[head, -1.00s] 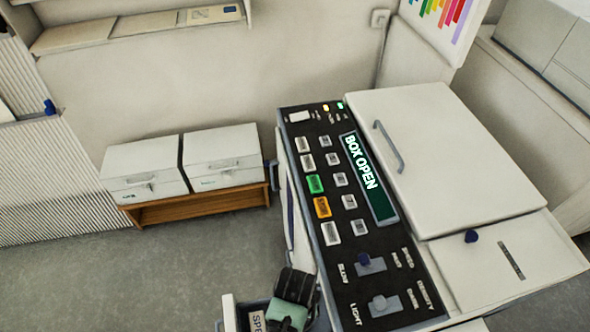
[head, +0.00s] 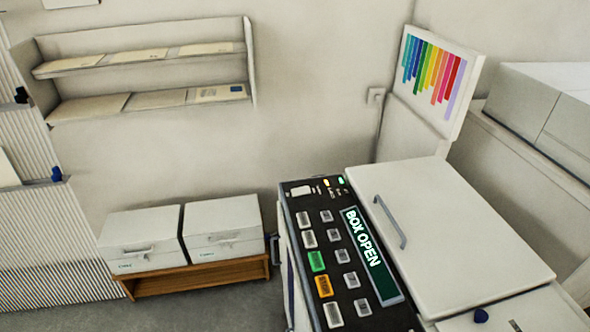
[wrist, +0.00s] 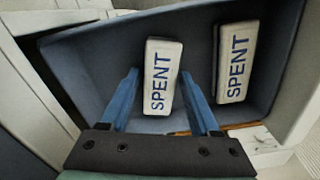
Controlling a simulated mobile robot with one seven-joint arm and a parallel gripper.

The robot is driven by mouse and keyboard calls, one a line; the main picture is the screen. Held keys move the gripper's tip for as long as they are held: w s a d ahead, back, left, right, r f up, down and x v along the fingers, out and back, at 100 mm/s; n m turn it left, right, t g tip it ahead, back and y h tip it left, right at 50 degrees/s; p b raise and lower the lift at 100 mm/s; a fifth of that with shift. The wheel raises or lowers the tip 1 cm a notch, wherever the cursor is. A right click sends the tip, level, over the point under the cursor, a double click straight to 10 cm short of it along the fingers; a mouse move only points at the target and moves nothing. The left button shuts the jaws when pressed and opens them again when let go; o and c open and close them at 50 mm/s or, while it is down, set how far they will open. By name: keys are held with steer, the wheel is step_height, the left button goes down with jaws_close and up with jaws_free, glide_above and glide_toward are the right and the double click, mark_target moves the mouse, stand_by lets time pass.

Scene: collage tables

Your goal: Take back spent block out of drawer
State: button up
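In the wrist view, a dark blue-grey drawer (wrist: 95,75) holds two white blocks marked SPENT in blue. One spent block (wrist: 161,75) lies near the middle, and the other spent block (wrist: 237,62) lies beside it to the right. My gripper (wrist: 160,74) is open, with its blue fingers on either side of the middle block. Narrow gaps show between the fingers and that block. The wrist view does not clearly show how far down the fingers reach. The drawer, blocks and gripper are outside the head view.
Two white boxes (head: 140,240) stand on a low wooden stand (head: 195,278).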

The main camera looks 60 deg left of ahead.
jaws_close()
steer(key=shift+r, duration=0.1)
